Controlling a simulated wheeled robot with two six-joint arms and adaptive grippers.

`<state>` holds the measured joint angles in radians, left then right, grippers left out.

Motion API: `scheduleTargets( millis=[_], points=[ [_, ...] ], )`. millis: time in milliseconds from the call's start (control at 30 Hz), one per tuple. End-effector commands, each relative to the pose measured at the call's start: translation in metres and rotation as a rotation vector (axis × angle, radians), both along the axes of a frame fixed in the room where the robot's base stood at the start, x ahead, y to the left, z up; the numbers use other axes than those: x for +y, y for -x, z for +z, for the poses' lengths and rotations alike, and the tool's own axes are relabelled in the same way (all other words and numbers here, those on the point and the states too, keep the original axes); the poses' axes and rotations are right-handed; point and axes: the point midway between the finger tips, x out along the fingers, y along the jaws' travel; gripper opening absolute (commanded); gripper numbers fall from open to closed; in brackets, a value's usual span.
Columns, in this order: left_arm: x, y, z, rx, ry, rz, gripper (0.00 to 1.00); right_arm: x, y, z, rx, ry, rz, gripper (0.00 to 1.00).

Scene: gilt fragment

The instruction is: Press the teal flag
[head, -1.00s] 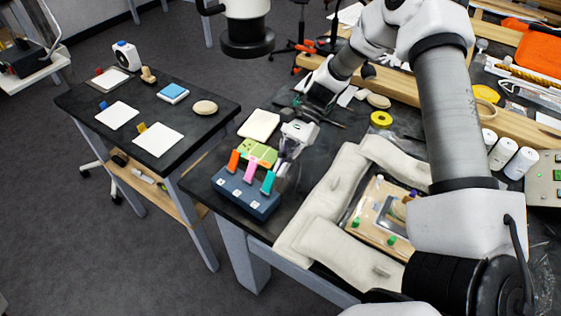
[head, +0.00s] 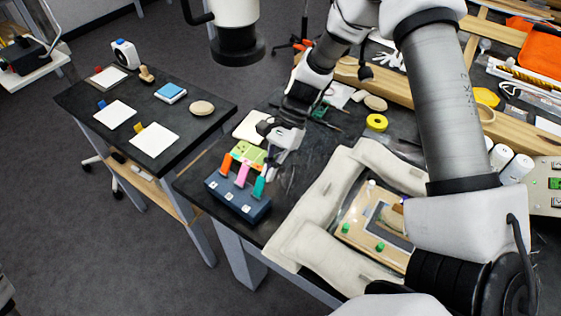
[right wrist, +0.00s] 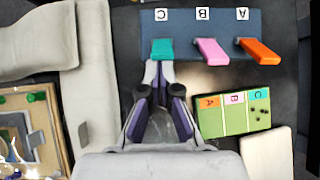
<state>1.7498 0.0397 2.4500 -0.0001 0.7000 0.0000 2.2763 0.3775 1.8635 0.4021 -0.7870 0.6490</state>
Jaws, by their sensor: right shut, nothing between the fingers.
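The teal flag (head: 259,187) sticks out of a dark blue block (head: 237,200) at the table's front left corner, beside a pink flag (head: 242,174) and an orange flag (head: 226,164). In the right wrist view the teal flag (right wrist: 161,49) is by the label C. My right gripper (head: 270,174) is shut and empty, its tips close behind the teal flag. In the right wrist view the gripper tips (right wrist: 158,68) lie just below the flag's free end; I cannot tell whether they touch. My left gripper is not in view.
A green card (right wrist: 236,113) with A, B and C columns and a cream pad (right wrist: 267,152) lie beside the gripper. Beige cushions (head: 318,205) surround a wooden board (head: 352,245) to the right. A side table (head: 192,132) stands left across a gap.

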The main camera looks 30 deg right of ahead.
Motion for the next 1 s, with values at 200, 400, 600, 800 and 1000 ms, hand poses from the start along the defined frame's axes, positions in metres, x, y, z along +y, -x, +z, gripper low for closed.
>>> scheduleTargets(
  millis=[200, 400, 600, 800, 1000],
  points=[
    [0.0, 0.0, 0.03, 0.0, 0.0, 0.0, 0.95, 0.021, 0.004, 0.016, -0.062, 0.189, 0.007, 0.0],
    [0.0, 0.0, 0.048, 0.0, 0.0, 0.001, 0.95, 0.031, 0.008, 0.02, -0.124, 0.371, 0.007, 0.0],
    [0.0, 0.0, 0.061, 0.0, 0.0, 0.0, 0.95, 0.036, 0.009, 0.021, -0.178, 0.525, 0.002, 0.0],
    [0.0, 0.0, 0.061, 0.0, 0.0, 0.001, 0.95, 0.037, 0.009, 0.018, -0.177, 0.517, -0.002, 0.0],
    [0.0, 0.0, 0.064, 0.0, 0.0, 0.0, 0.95, 0.037, 0.009, 0.021, -0.176, 0.516, -0.001, 0.0]
  ],
)
